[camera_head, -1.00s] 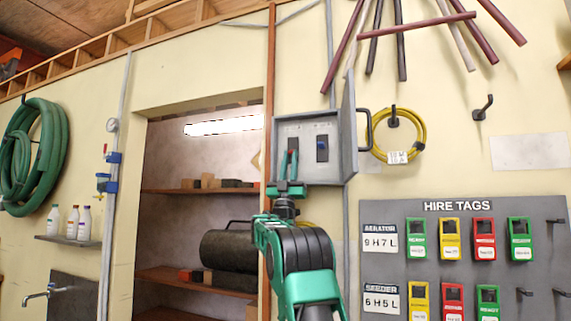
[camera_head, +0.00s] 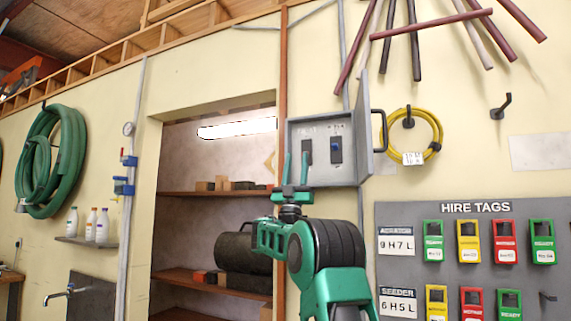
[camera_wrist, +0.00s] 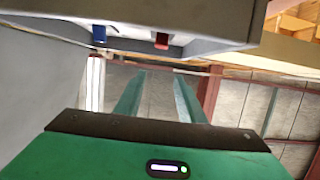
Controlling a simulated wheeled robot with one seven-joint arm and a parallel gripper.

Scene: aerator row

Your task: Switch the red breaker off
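The grey breaker box (camera_head: 352,178) is on the wall with its door (camera_head: 365,130) swung open to the right. Inside are two switches side by side. The red breaker's toggle (camera_wrist: 162,40) shows in the wrist view, right of the blue toggle (camera_wrist: 99,34). In the head view the blue toggle (camera_head: 336,147) is on the right switch; the left switch (camera_head: 307,152) looks dark, its red toggle hard to make out. My gripper (camera_head: 296,166) is open and empty, in front of the box's lower left part. In the wrist view its fingers (camera_wrist: 157,96) are apart, below both toggles.
A yellow cable coil (camera_head: 437,140) hangs right of the door. The hire tags board (camera_head: 400,212) is lower right. A shelf recess (camera_head: 185,192) with boxes and a dark cylinder lies left of the box. The open door and its handle (camera_head: 380,131) stick out.

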